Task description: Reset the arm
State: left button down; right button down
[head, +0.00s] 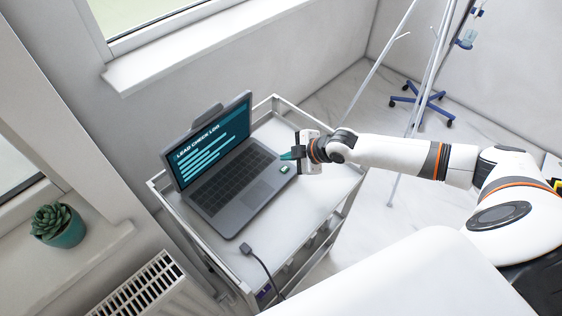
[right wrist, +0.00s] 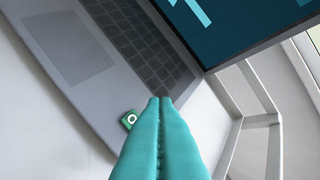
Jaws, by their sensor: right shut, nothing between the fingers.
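My right arm reaches in from the right in the head view. Its gripper (head: 287,157) is above the white cart top, near the right edge of the laptop (head: 236,179). In the right wrist view the two teal fingers (right wrist: 159,104) are pressed together with nothing between them. A small green device (head: 284,169) sits at the laptop's right edge, just below the fingertips in the head view. It also shows in the right wrist view (right wrist: 128,119), partly hidden by the fingers. My left gripper is not in view.
The laptop stands open with "LEAD CHECK LOG" on its screen. It rests on a white railed cart (head: 303,205). A black cable connector (head: 246,249) lies near the cart's front edge. A pole stand (head: 424,98) is behind my arm. A potted succulent (head: 58,228) stands at left.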

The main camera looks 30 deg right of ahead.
notch_tip(320, 180, up, 3)
jog(key=shift+r+p, duration=0.1)
jog(key=shift+p, duration=0.9)
jog(key=shift+a, duration=0.1)
